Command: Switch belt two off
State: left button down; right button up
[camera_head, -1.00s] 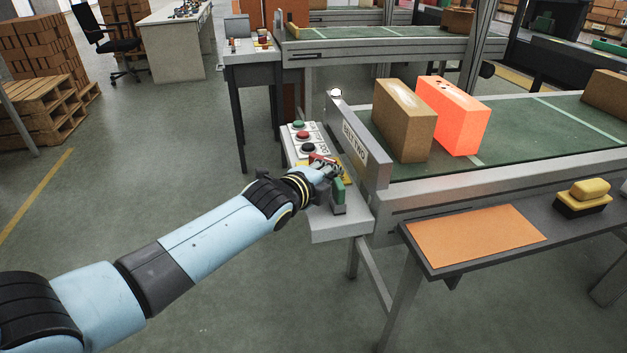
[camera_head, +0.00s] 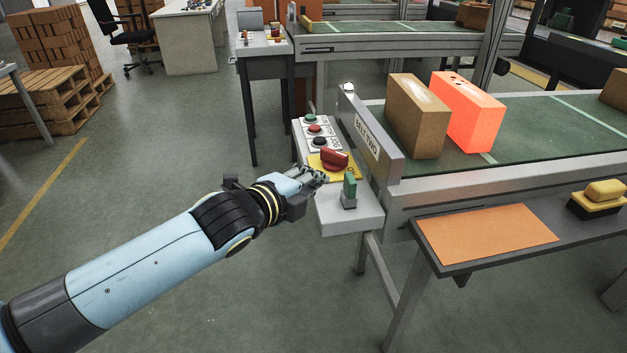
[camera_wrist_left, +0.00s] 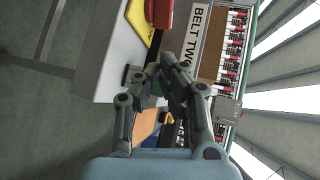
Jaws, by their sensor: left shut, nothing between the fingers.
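The belt two control panel (camera_head: 352,222) sits at the end of the conveyor, below a "BELT TWO" sign (camera_head: 367,136). A red rotary switch (camera_head: 334,159) stands on a yellow plate; it also shows at the top of the left wrist view (camera_wrist_left: 160,12). Behind it are a green button (camera_head: 311,118), a red button (camera_head: 315,129) and a black button (camera_head: 319,142). A green lever (camera_head: 349,188) stands upright near the panel's front. My left gripper (camera_head: 320,179) is shut and empty, at the panel's left edge, between the red switch and the green lever. My right gripper is not in view.
A brown brick (camera_head: 416,122) and a glowing orange brick (camera_head: 468,115) stand on the belt (camera_head: 512,138). A side table (camera_head: 520,262) at the right holds an orange sheet (camera_head: 487,238) and a yellow-topped item (camera_head: 598,197). Open floor lies left of the panel.

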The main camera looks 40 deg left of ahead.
aim_at(343, 165)
pick_arm(q)
jog(key=s, duration=0.1)
jog(key=s+b, duration=0.2)
jog(key=shift+a+f, duration=0.35)
jog(key=shift+w, duration=0.1)
jog(key=x, duration=1.2)
jog(key=shift+w+a+r+b, duration=0.1)
jog(key=shift+w+r+b, duration=0.2)
jog(key=shift+w+b, duration=0.05)
jog(key=shift+w, duration=0.6)
